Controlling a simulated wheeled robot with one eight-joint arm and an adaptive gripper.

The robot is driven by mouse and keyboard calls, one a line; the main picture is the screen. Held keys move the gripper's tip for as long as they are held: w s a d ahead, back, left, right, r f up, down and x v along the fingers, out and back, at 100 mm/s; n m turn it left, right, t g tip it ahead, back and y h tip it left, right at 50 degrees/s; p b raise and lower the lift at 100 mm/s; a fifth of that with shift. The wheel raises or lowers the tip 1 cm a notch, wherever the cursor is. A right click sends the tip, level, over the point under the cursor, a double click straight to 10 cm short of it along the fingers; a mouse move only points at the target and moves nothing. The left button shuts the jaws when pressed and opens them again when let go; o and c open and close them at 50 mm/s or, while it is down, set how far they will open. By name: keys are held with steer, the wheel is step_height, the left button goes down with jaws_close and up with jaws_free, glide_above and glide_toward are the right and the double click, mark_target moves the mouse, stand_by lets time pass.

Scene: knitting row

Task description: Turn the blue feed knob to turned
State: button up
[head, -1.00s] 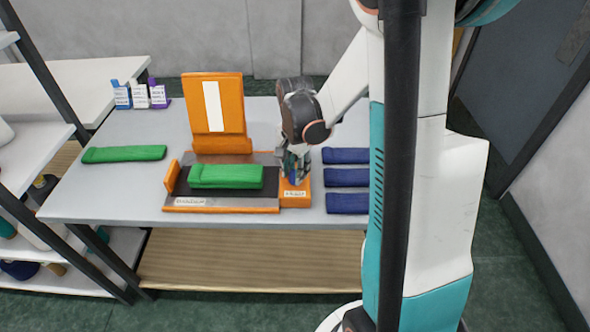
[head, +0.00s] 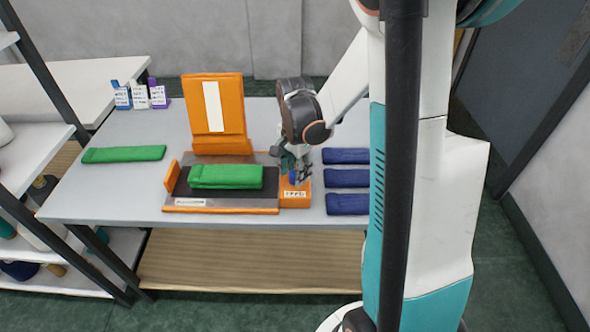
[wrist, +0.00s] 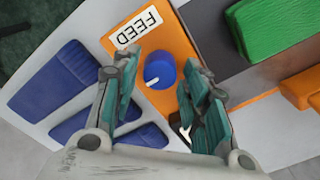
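The blue feed knob (wrist: 160,71) stands on an orange block (wrist: 150,50) in the wrist view, beside a white FEED label (wrist: 139,27). A short white mark on the knob's top points to the lower left of that view. In the head view the knob (head: 292,177) shows partly below the fingers, on the orange block (head: 295,199) at the right of the machine. My gripper (wrist: 163,85) is open and empty, with one teal finger on each side of the knob in the wrist view. It appears just above the knob, apart from it.
A folded green cloth (head: 226,177) lies on the machine bed, with an upright orange panel (head: 215,110) behind it. Several folded blue cloths (head: 347,178) lie close to the right of the block. Another green cloth (head: 124,154) lies at the table's left.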

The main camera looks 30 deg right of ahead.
stand_by(0.3)
step_height(320, 180, up, 12)
stand_by(0.6)
stand_by(0.3)
